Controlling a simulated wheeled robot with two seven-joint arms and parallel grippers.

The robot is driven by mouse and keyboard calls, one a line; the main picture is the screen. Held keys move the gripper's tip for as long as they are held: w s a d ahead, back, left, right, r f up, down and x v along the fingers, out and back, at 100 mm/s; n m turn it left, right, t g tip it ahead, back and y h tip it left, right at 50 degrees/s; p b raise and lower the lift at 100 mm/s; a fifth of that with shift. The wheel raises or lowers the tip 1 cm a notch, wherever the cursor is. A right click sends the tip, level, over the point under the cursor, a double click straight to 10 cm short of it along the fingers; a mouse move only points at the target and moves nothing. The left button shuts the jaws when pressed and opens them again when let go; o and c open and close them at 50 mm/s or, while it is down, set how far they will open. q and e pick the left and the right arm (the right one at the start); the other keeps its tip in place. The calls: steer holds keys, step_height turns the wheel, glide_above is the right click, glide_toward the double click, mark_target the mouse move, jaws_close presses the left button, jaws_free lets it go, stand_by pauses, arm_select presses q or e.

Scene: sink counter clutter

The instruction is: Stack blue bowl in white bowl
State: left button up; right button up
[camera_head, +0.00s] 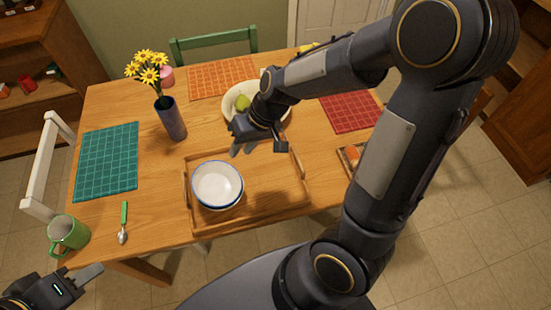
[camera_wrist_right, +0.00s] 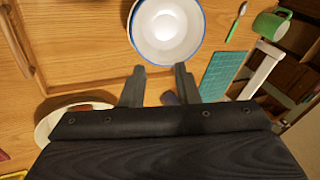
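A white-inside bowl with a blue rim (camera_head: 217,183) sits on the wooden tray (camera_head: 275,195), toward its left side. A second pale rim shows just below its edge in the head view, so it seems nested with another bowl. The blue-rimmed bowl also shows in the right wrist view (camera_wrist_right: 167,27). Which bowl is underneath is mostly hidden. My right gripper (camera_head: 243,149) is above and behind the bowl; its fingers are apart and empty in the wrist view (camera_wrist_right: 159,68). My left gripper (camera_head: 88,275) is at the lower left, away from the bowls, only partly seen.
A vase of yellow flowers (camera_head: 171,120) stands behind left of the tray. A white fruit bowl (camera_head: 228,101) is behind my right gripper. A green mug (camera_head: 68,234) and spoon (camera_head: 123,226) are at the left. The tray's right part is clear.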

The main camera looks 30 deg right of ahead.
steer(key=s+d+r+t, duration=0.1)
steer(key=s+r, duration=0.3)
steer(key=s, duration=0.4)
steer(key=s+d+r+m+t+h, duration=0.1)
steer(key=s+d+r+t, duration=0.1)
steer(key=s+r, duration=0.3)
steer(key=s+d, duration=0.1)
steer(key=s, duration=0.2)
steer(key=shift+s+r+m, duration=0.2)
steer(key=shift+m, duration=0.1)
steer(key=shift+c, duration=0.2)
